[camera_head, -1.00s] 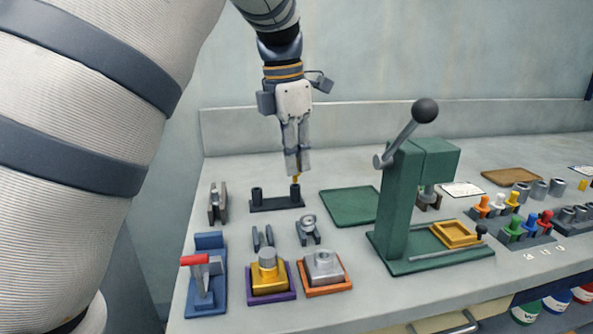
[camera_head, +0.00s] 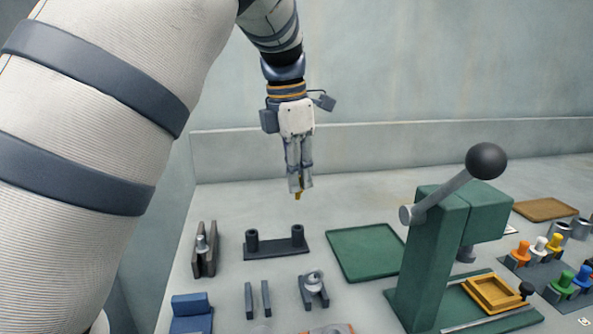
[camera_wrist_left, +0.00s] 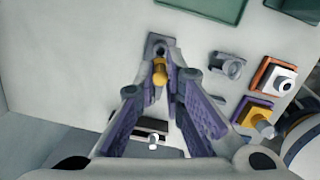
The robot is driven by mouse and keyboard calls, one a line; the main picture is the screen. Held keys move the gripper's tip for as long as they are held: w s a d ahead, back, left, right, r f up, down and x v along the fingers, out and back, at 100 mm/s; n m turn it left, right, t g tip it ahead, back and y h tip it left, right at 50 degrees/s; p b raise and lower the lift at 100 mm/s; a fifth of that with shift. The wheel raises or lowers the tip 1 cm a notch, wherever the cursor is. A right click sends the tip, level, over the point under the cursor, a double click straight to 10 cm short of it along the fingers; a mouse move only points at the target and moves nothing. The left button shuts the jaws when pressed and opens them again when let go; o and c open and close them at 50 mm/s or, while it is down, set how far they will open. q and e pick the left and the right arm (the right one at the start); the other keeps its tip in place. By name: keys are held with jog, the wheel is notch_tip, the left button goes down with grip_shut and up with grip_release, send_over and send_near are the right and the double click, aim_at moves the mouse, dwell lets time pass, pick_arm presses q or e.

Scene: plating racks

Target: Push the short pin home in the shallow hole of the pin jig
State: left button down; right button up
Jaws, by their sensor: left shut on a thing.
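The pin jig (camera_head: 276,251) is a dark bar with two upright round posts, near the back left of the table. My left gripper (camera_head: 299,188) is above its right post, shut on a small gold pin (camera_head: 298,196). The pin points down, and a clear gap shows between its tip and the post. In the left wrist view the gold pin (camera_wrist_left: 159,72) sits between the fingertips, and one end of the jig (camera_wrist_left: 157,40) shows beyond it. The rest of the jig is hidden there. I cannot tell which hole is shallow. My right gripper is not in view.
A grey holder (camera_head: 204,262) with a silver piece stands left of the jig. A green mat (camera_head: 365,253) lies to its right, beside a tall green press (camera_head: 432,262) with a black-knobbed lever. Small grey fixtures (camera_head: 314,290) stand in front.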

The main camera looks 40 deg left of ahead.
pick_arm(q)
jog(key=shift+f, duration=2.55)
jog(key=shift+f, duration=1.45)
jog(key=c, duration=1.6)
grip_release()
notch_tip(320, 180, up, 12)
jog(key=s, duration=0.1)
jog(key=shift+s+a, duration=0.2)
jog(key=shift+a, duration=0.1)
